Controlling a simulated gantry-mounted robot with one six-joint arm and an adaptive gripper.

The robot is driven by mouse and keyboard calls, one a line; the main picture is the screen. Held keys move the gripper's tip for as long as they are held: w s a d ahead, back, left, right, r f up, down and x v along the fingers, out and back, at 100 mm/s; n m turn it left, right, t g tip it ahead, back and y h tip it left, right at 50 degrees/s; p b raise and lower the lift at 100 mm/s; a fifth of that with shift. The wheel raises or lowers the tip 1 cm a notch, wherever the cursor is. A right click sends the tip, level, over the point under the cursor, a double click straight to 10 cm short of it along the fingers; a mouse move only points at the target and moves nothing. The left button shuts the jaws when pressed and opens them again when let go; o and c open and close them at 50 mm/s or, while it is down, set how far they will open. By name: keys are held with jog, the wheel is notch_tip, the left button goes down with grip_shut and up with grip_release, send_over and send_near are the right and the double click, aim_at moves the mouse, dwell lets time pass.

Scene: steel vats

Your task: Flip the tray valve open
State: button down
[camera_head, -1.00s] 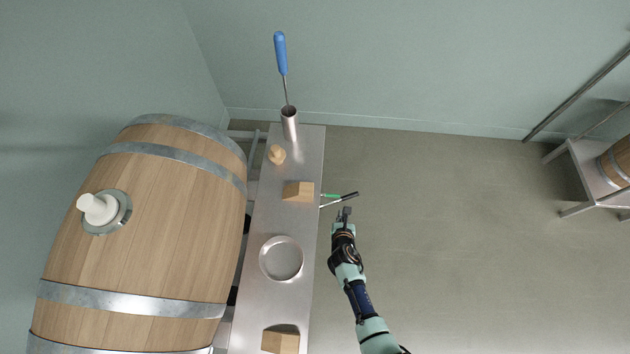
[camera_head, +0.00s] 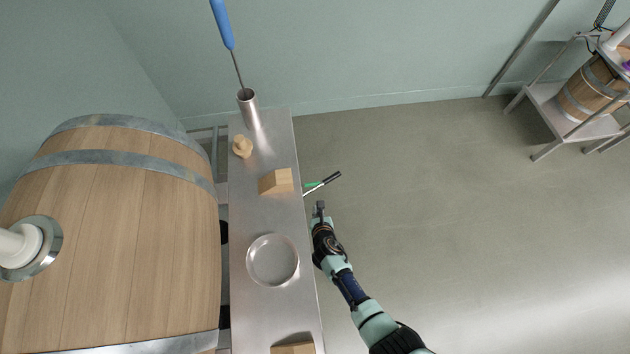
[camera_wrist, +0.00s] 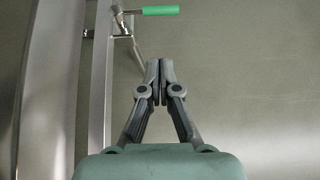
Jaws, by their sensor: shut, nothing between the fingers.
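The tray valve has a green handle (camera_head: 312,185) and sticks out from the right edge of the steel tray (camera_head: 290,215). A dark-ended rod or spout (camera_head: 332,177) lies beside the handle. In the wrist view the green handle (camera_wrist: 160,10) lies crosswise at the top, joined to a metal fitting on its left. My gripper (camera_head: 319,205) is just below the valve in the head view, off the tray's right edge. In the wrist view my gripper (camera_wrist: 159,68) is shut and empty, its tips below the handle in the picture and apart from it.
On the tray are a steel dish (camera_head: 272,261), a wooden block (camera_head: 275,181), a bung (camera_head: 242,147) and a tube (camera_head: 249,110) holding a blue-handled tool (camera_head: 222,22). A large barrel (camera_head: 130,250) stands left.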

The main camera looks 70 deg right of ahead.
aim_at(305, 186)
jog(key=d+r+b+x, duration=0.1)
jog(key=b+x, duration=0.8)
jog(key=x, duration=0.3)
jog(key=shift+w+d, duration=0.2)
jog(key=shift+w, duration=0.25)
jog(key=shift+s+p, duration=0.1)
jog(key=shift+p, duration=0.35)
